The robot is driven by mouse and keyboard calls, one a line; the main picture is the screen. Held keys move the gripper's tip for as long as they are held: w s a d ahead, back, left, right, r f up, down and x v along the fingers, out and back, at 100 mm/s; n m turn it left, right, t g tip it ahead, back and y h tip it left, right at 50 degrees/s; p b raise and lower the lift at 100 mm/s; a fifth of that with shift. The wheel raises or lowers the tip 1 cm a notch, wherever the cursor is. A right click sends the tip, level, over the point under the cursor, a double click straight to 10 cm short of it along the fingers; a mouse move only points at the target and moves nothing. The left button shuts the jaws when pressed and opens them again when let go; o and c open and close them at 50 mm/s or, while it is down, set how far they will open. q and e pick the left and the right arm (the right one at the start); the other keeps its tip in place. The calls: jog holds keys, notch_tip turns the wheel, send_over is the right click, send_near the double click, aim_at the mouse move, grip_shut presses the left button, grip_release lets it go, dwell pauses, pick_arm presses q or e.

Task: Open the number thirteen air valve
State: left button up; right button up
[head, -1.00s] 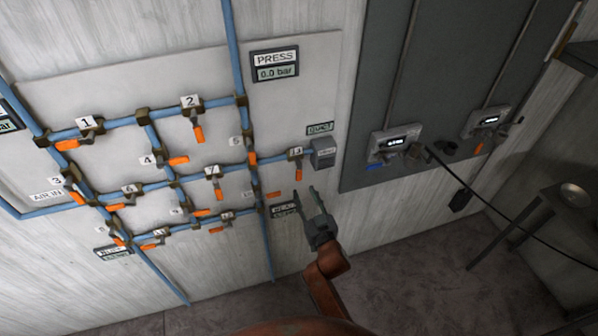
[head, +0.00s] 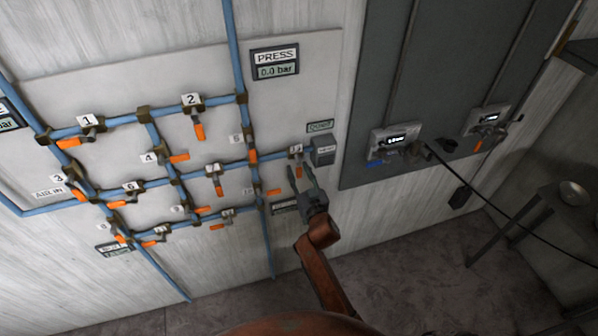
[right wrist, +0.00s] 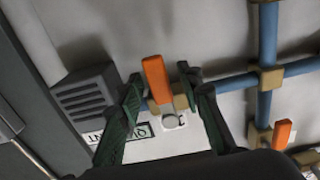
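A valve with an orange handle (right wrist: 156,78) sits on the pipe stub at the right of the panel, beside a grey vent box. Its number tag (head: 296,149) is too small to read surely; in the right wrist view it is turned over. My right gripper (head: 300,168) is open at this valve. In the right wrist view its two green-grey fingers stand one on each side of the orange handle, with gaps showing. In the head view the handle is mostly hidden by the fingers. My left gripper is not in view.
The grey vent box (head: 324,151) is close to the right of the valve. Several other numbered orange-handled valves and blue pipes (head: 238,65) lie to the left. The pressure display (head: 275,62) reads 0.0 bar. A dark cabinet (head: 405,100) stands to the right.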

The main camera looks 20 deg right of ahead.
jog(key=shift+c, duration=0.5)
grip_shut()
